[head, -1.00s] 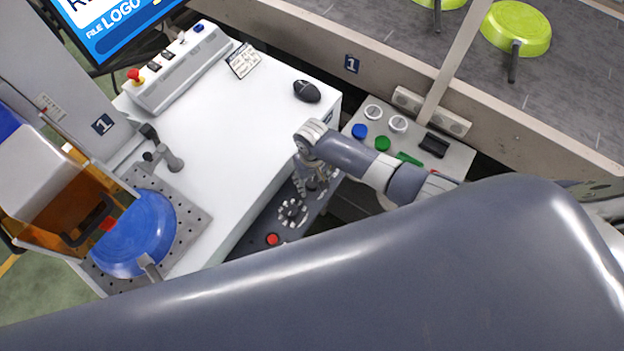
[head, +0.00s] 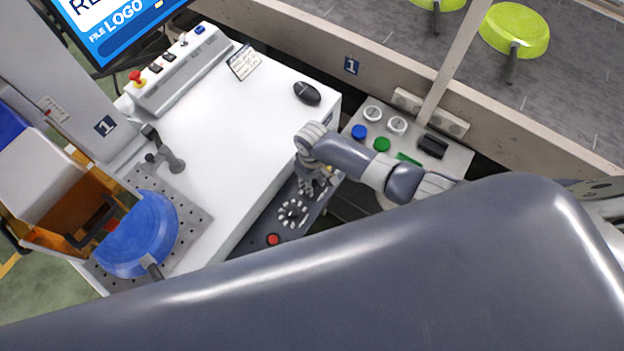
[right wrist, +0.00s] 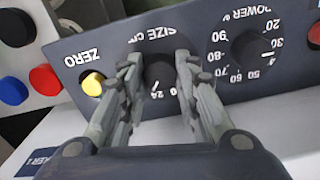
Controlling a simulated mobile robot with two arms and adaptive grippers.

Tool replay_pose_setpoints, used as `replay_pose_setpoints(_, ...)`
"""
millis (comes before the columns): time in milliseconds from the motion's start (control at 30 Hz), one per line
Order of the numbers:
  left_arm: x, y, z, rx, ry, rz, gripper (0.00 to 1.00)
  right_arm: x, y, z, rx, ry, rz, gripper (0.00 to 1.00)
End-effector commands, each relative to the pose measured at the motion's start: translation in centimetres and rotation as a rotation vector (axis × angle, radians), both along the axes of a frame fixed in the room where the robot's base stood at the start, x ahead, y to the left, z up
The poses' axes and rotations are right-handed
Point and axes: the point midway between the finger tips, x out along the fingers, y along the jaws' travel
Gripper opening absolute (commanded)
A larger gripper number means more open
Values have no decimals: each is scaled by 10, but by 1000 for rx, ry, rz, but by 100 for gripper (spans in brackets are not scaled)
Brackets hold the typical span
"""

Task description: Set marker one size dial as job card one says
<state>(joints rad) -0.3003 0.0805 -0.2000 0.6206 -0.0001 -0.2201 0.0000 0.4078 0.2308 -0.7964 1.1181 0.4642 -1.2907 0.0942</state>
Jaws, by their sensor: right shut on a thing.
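In the right wrist view, the size dial (right wrist: 160,74) is a dark knob on the marker's dark control panel (right wrist: 205,28), under the partly covered label "SIZE". My right gripper (right wrist: 157,66) has one finger on each side of the knob and is shut on it. The fingers hide much of the scale; "24" shows close to the knob, and I cannot tell the exact setting. In the head view, my right gripper (head: 316,184) is at the panel, and the size dial is hidden there. A small printed card (head: 244,62) lies on the white table, its text unreadable. My left gripper is not in view.
Beside the size dial are a yellow zero button (right wrist: 92,84) and the power dial (right wrist: 252,50). A red button (head: 273,239) is on the panel's near end. A blue pan (head: 137,236) sits on the perforated plate. A mouse (head: 307,93) lies on the table.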

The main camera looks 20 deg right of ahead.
Motion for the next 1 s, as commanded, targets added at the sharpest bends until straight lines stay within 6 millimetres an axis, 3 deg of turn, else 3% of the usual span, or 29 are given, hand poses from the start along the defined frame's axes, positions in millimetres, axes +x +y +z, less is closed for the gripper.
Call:
replay_pose_setpoints(500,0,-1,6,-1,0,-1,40,0,0,0,0,0,308,6)
replay_pose_setpoints(1000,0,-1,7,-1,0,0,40,0,0,0,1,1,354,6)
